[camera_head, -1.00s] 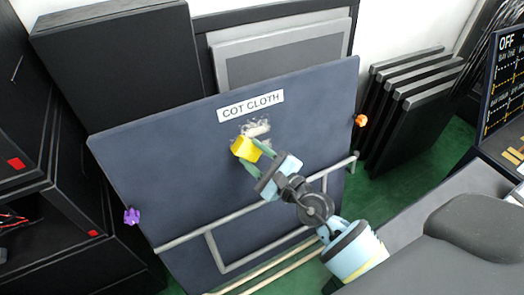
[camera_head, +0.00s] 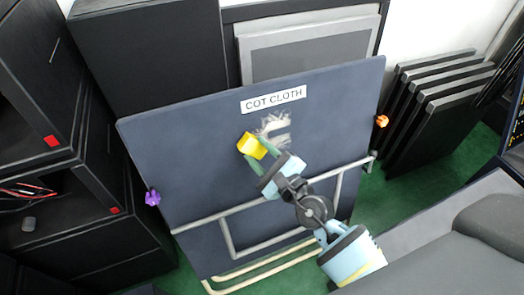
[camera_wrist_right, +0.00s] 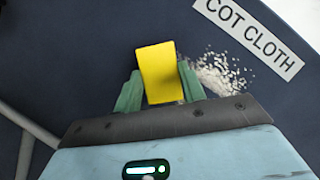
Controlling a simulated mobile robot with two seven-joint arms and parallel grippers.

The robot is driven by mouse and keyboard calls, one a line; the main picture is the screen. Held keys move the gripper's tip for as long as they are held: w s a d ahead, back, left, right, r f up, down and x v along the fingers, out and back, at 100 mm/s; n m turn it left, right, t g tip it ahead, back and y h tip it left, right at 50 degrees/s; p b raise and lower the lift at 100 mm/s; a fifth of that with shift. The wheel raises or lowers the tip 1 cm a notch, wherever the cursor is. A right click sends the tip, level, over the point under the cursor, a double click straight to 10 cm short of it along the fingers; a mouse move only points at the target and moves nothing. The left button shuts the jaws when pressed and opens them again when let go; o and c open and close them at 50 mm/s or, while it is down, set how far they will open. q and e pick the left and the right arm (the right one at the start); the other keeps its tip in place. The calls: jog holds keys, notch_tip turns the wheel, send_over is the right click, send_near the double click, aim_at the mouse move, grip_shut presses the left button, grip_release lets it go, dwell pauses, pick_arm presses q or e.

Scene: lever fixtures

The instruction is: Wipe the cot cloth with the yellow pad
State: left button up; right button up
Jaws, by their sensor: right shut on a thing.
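The cot cloth (camera_head: 200,165) is a dark blue upright panel with a white "COT CLOTH" label (camera_head: 273,99) near its top. A pale, speckled smudge (camera_head: 276,126) lies on it below the label. My right gripper (camera_head: 258,153) is shut on the yellow pad (camera_head: 251,145), just left of the smudge. In the right wrist view the yellow pad (camera_wrist_right: 158,72) sits between the green fingers, with the pale specks (camera_wrist_right: 222,75) to its right. Whether the pad touches the cloth is hard to tell. My left gripper is not in view.
A grey tube frame (camera_head: 222,240) crosses the panel's lower part. A purple knob (camera_head: 152,197) and an orange knob (camera_head: 381,121) sit at its side edges. Black cabinets (camera_head: 60,100) stand at left, dark panels (camera_head: 430,105) at right. Green floor shows between.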

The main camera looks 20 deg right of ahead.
jog(key=shift+w+r+p, duration=0.25)
jog(key=shift+r+p, duration=0.45)
jog(key=shift+r, duration=0.25)
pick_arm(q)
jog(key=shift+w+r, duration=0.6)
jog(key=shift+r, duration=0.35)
pick_arm(e)
jog(key=shift+d, duration=0.1)
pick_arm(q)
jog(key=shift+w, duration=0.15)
pick_arm(e)
jog(key=shift+d, duration=0.15)
jog(key=shift+d+f, duration=0.1)
jog(key=shift+d, duration=1.1)
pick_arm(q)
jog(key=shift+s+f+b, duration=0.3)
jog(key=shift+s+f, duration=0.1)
pick_arm(e)
jog(key=shift+d, duration=0.4)
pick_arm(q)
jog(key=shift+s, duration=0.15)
pick_arm(e)
jog(key=shift+d, duration=0.1)
jog(key=shift+d+b, duration=0.5)
jog(key=shift+d, duration=0.7)
jog(key=shift+w+d, duration=0.1)
jog(key=shift+d, duration=0.35)
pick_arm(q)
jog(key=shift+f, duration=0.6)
